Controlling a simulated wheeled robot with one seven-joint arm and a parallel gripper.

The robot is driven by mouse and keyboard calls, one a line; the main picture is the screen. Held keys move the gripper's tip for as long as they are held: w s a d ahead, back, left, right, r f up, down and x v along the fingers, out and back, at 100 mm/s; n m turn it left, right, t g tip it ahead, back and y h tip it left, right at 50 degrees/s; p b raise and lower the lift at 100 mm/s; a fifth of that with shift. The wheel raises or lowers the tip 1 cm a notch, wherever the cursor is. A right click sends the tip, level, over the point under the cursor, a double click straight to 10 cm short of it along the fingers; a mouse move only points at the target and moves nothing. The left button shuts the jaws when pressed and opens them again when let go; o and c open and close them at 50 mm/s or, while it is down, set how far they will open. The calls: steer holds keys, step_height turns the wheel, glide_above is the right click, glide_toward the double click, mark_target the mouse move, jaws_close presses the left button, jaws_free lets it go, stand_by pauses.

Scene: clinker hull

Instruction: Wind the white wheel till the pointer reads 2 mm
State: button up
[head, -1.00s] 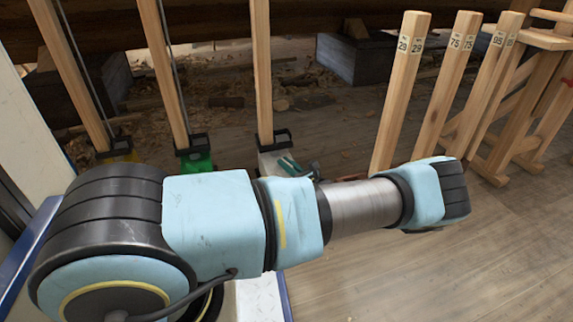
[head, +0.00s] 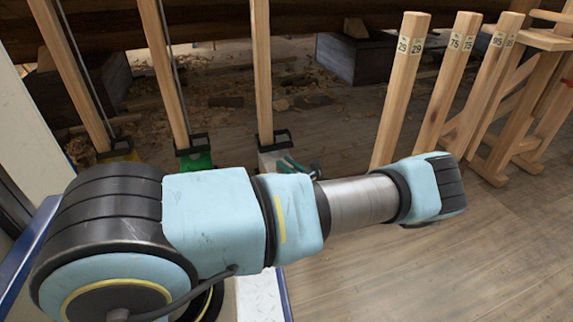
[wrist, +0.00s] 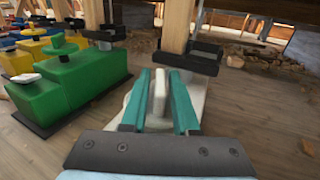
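The white wheel (wrist: 159,88) is seen nearly edge-on in the wrist view, on a white block (wrist: 198,104) at the foot of a wooden post. My gripper (wrist: 160,78) has its two teal fingers on either side of the wheel, with narrow gaps seeming to show beside it. In the head view, my gripper (head: 290,165) is small and partly hidden behind my arm, at the white block (head: 268,158). The pointer and its scale cannot be made out in either view.
A green block (wrist: 75,90) with a green knob and a small white piece stands left of the white block. A yellow block (wrist: 38,55) is beyond it. Numbered wooden posts (head: 400,90) stand at the right. Wood floor (head: 400,285) in front is clear.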

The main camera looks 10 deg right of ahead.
steer(key=shift+o, duration=1)
steer(key=shift+d, duration=0.1)
steer(key=p+v, duration=0.3)
steer(key=v, duration=0.6)
steer(key=shift+s+d+r+p, duration=0.1)
steer(key=shift+s+p, duration=0.15)
steer(key=shift+p, duration=0.05)
steer(key=shift+s+d, duration=0.25)
steer(key=shift+s, duration=0.25)
